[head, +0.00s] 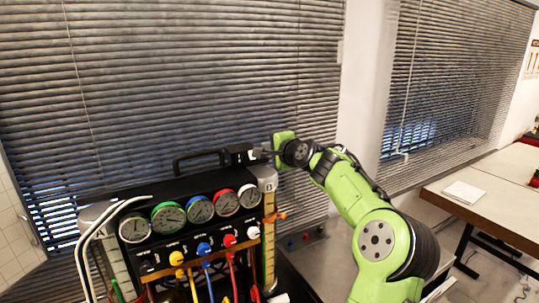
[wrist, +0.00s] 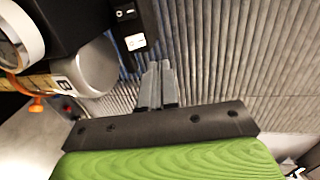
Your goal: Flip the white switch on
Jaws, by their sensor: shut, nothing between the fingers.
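The white switch (wrist: 136,42) sits on the side of the black gauge rig in the wrist view, beside a black switch (wrist: 125,12). Its rocker position is too small to tell. My gripper (wrist: 157,68) is shut and empty, its fingertips just below and to the right of the white switch in that view. A gap seems to lie between them. In the head view my gripper (head: 262,153) reaches the upper right end of the rig (head: 150,188), near its black handle. I cannot make out the white switch clearly there.
Several gauges (head: 200,209) and coloured knobs with hoses line the rig's front. A grey cylinder (wrist: 88,68) and an orange valve (wrist: 36,104) lie left of my gripper. Window blinds (head: 180,80) stand close behind. A wooden table (head: 490,195) is at the right.

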